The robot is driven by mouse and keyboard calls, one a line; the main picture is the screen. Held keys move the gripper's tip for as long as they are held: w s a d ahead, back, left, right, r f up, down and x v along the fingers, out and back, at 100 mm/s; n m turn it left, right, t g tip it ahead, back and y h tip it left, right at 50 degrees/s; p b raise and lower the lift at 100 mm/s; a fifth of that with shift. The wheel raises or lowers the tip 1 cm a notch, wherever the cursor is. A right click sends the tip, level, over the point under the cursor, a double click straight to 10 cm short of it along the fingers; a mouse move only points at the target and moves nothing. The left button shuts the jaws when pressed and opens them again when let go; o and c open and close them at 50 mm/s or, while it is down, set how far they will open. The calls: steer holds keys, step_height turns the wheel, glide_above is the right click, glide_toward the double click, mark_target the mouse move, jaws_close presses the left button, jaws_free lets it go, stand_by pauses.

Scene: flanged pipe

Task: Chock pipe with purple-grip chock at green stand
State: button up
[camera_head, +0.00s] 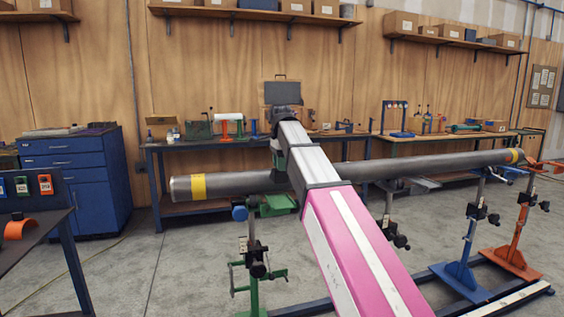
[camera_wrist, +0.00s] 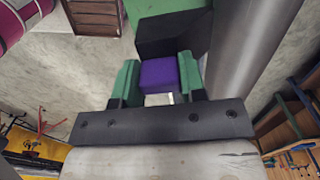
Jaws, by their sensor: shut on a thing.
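The long grey pipe (camera_head: 235,184) with yellow bands near its ends lies across the stands in the head view, and it shows at the right of the wrist view (camera_wrist: 255,48). The green stand (camera_head: 278,204) is under its left part. My gripper (camera_wrist: 157,75) has green fingers shut on the purple grip (camera_wrist: 160,74) of a dark chock (camera_wrist: 172,36). The chock is beside the pipe, by a green surface (camera_wrist: 150,8). I cannot tell whether it touches the pipe.
A blue stand (camera_head: 460,272) and an orange stand (camera_head: 513,257) are under the pipe's right part. A dark table (camera_head: 30,255) with coloured tags (camera_head: 45,184) is at the left. A blue cabinet (camera_head: 95,175) and workbenches (camera_head: 345,137) line the wall.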

steer(key=shift+f, duration=3.85)
steer(key=shift+w+a, duration=0.2)
steer(key=shift+w, duration=0.5)
steer(key=shift+w+a, duration=0.15)
steer(key=shift+w, duration=0.5)
steer(key=o, duration=1.2)
steer(key=shift+f, duration=0.1)
steer(key=shift+s+d+r, duration=0.1)
steer(key=shift+s+r, duration=0.05)
steer(key=shift+r, duration=1.05)
steer(key=shift+s+a+r, duration=0.1)
steer(key=shift+s+r, duration=0.1)
steer(key=shift+r, duration=0.95)
steer(key=shift+s+d+r, duration=0.1)
steer(key=shift+s+r, duration=0.05)
steer(key=shift+r, duration=1.05)
